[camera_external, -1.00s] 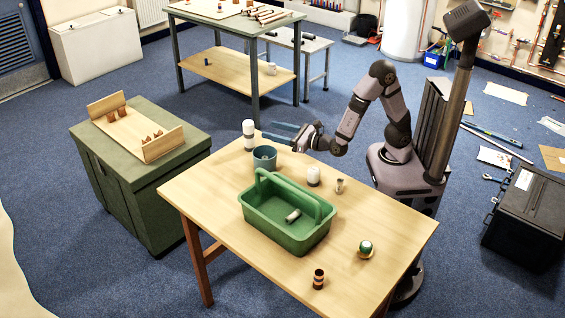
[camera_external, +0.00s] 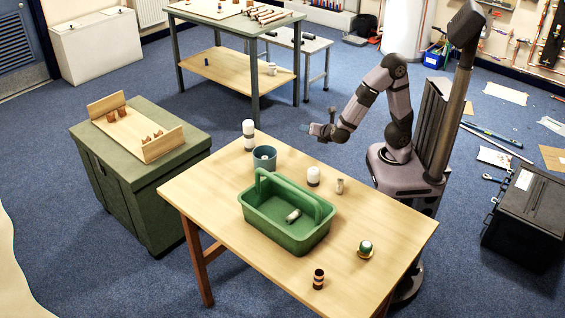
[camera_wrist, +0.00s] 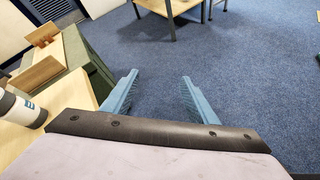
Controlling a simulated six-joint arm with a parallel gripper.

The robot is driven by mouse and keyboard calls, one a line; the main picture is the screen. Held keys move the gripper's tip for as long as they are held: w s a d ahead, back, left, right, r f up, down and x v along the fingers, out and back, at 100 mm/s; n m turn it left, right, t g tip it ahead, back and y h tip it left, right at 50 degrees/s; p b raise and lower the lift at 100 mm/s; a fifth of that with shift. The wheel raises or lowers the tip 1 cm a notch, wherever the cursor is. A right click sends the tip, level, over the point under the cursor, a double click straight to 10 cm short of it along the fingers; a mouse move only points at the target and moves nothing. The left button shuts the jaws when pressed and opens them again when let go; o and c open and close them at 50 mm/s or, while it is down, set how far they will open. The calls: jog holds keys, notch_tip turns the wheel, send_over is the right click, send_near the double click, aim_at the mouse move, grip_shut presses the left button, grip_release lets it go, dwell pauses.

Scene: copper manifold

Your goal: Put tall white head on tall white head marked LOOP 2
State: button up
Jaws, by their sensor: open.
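A tall white column (camera_external: 249,134) stands upright at the table's far left corner, behind a blue-grey cup. It has a dark band about halfway up and looks like one white head on top of another. In the wrist view a white cylinder with a dark band and a small blue mark (camera_wrist: 22,108) shows at the left edge, partly cut off; the mark is too small to read. My gripper (camera_external: 308,127) is apart from the column, to its right and beyond the table's back edge. In the wrist view my gripper (camera_wrist: 160,78) is open and empty over the blue carpet.
The blue-grey cup (camera_external: 264,153) stands close before the column. A shorter white head (camera_external: 313,173) and a small metal fitting (camera_external: 340,186) stand right of it. A green handled tray (camera_external: 262,221) fills the table's middle. A green-and-white piece (camera_external: 365,247) and a dark-banded piece (camera_external: 319,280) stand in front.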

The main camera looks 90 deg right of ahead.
jog(key=s+a+f+m+g+y, duration=0.5)
jog(key=s+a+f+m+y, duration=0.15)
jog(key=s+m, duration=0.35)
jog(key=w+a+f+m+t+y, duration=0.1)
jog(key=a+m+y, duration=0.4)
jog(key=a+m, duration=0.2)
jog(key=a, duration=0.2)
jog(key=shift+a+f, duration=0.3)
jog(key=shift+r, duration=0.1)
notch_tip(320, 180, up, 22)
jog(key=p, duration=2.2)
